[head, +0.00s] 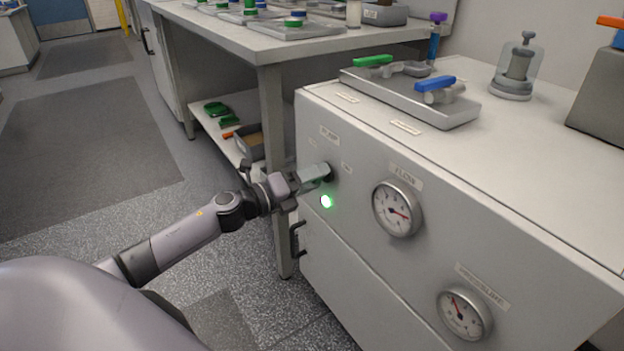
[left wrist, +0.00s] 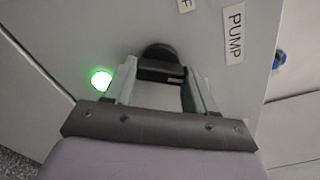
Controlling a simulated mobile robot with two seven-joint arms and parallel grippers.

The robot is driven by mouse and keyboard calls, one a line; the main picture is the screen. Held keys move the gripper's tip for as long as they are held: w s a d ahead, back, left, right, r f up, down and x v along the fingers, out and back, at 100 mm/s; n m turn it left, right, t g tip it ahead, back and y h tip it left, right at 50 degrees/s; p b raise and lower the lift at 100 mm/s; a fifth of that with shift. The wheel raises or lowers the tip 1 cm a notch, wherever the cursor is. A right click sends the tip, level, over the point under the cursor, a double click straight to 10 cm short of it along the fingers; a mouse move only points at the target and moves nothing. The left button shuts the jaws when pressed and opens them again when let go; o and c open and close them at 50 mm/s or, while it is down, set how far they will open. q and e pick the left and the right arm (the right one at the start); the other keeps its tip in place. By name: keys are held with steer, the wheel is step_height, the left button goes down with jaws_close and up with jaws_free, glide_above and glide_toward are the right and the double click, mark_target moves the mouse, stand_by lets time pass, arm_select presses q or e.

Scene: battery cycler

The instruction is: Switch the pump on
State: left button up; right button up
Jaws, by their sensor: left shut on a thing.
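The pump switch is a dark rotary knob on the front of the grey cabinet (head: 360,262). In the left wrist view the knob (left wrist: 158,56) sits between the two fingers of my left gripper (left wrist: 160,72), under a label reading PUMP (left wrist: 233,34). In the head view my left gripper (head: 325,173) reaches the cabinet front from the left, shut on the knob, and its fingers hide part of it. A lamp (head: 326,201) beside the knob glows green, and it also shows in the left wrist view (left wrist: 101,79). My right gripper is not in view.
A flow gauge (head: 397,208) and a pressure gauge (head: 464,314) are on the cabinet front. On top are a tray (head: 415,98) with green-handled and blue-handled valves and a glass vessel (head: 516,68). A workbench (head: 262,45) stands behind left. Open floor lies at left.

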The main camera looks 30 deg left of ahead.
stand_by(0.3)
arm_select(q)
steer(key=o, duration=1)
steer(key=shift+o, duration=0.2)
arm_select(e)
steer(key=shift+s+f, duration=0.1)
arm_select(q)
steer(key=shift+s, duration=0.1)
steer(key=v, duration=0.7)
steer(key=shift+p, duration=0.4)
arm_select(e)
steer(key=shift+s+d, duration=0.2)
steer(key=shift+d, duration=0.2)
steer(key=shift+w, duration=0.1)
